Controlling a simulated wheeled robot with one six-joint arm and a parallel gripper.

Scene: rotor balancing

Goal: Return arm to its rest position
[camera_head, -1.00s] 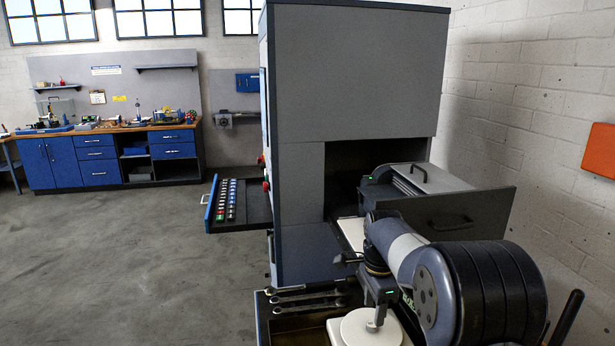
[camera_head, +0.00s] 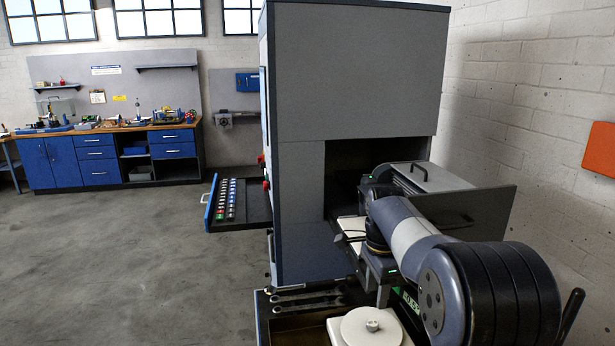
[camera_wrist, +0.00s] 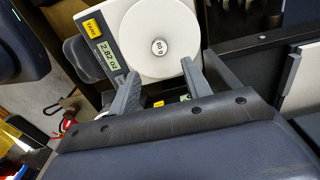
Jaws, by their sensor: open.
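My gripper (camera_wrist: 160,88) is open and empty in the wrist view, its two grey fingers spread over the near side of a white round scale pan (camera_wrist: 150,28). A small round weight (camera_wrist: 159,47) with a printed label sits on the pan, beyond the fingertips and apart from them. The scale's display (camera_wrist: 103,51) reads 2.82 oz. In the head view the weight (camera_head: 372,326) stands on the pan (camera_head: 352,331) at the bottom. My arm reaches up from the lower right and bends down above the scale; the fingers are hard to make out there.
A grey machine cabinet (camera_head: 350,75) stands close behind the arm. Wrenches (camera_head: 305,304) lie beside the scale. The floor at left is clear.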

